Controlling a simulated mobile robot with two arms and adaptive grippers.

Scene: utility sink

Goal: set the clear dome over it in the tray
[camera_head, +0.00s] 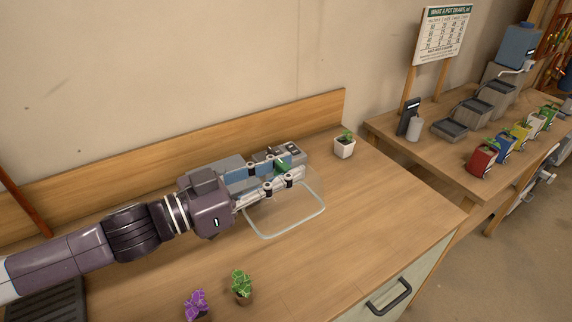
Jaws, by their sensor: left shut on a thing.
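My left gripper (279,173) reaches in from the left over the wooden bench. It is shut on the clear dome, with a small green piece showing between its fingers. The clear dome's pale rim (296,224) shows below and in front of the fingers; its walls are very faint. I cannot tell whether the rim touches the bench. A grey tray (292,149) with dark openings lies just behind the gripper and is mostly hidden by it. What it holds is hidden. My right gripper is not in view.
A small white pot with a green plant (344,148) stands right of the tray. A purple plant (196,304) and a green plant (241,284) stand at the front. The bench's right part is clear. A side table holds stepped grey trays (474,112) and several coloured pots.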

